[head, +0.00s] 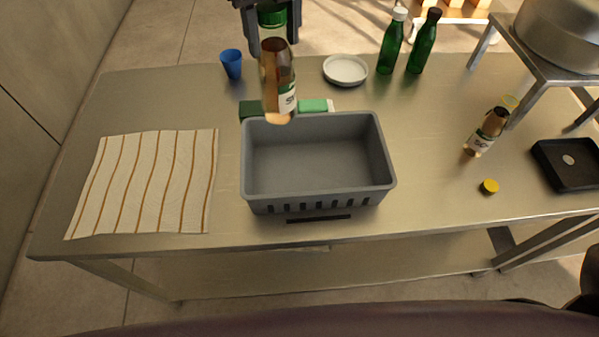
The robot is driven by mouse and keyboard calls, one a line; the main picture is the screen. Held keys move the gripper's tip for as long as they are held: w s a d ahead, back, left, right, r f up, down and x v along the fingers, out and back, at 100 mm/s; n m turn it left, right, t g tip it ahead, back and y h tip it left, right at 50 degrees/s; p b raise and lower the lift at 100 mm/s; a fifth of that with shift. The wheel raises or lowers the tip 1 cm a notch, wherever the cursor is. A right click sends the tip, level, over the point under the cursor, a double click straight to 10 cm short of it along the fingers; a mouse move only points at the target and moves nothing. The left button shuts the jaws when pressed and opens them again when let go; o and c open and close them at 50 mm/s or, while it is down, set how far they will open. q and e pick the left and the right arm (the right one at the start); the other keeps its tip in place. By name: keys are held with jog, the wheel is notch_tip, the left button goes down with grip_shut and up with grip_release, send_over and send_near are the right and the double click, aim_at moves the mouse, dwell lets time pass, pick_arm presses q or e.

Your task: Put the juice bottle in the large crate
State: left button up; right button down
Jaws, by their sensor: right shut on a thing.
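A bottle of amber liquid (277,85) with a green cap and a printed label hangs upright in the air, over the back left rim of the large grey crate (378,150). The crate stands on the metal table and looks empty inside. My right gripper (270,22), dark grey at the top edge, is shut on the bottle near its cap; its fingertips are partly hidden by the bottle. My left gripper is not in view. A similar bottle (485,135) stands on the table at the right.
A striped cloth (145,185) lies left of the crate. A green packet (315,106) lies behind it. A blue cup (232,64), a white plate (346,70) and green bottles (391,48) stand behind. A yellow cap (489,186) and black tray (570,162) are right.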

aim_at(278, 108)
jog(key=shift+a+f, duration=0.2)
jog(key=shift+f, duration=0.15)
jog(key=f+b, duration=0.1)
jog(key=f, duration=0.3)
jog(key=f+b, duration=0.1)
jog(key=f, duration=0.2)
jog(key=shift+d+f, duration=0.2)
jog(key=shift+f, duration=0.15)
notch_tip(278, 108, down, 6)
jog(key=shift+a+f, duration=0.1)
jog(key=shift+f, duration=0.05)
pick_arm(q)
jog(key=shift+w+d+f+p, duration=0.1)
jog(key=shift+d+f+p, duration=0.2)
jog(key=shift+p, duration=0.35)
pick_arm(e)
notch_tip(278, 108, down, 5)
jog(key=shift+f, duration=0.15)
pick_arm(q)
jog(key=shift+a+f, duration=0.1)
pick_arm(e)
jog(key=c, duration=0.7)
grip_release()
jog(key=shift+f, duration=0.15)
jog(key=shift+c, duration=0.2)
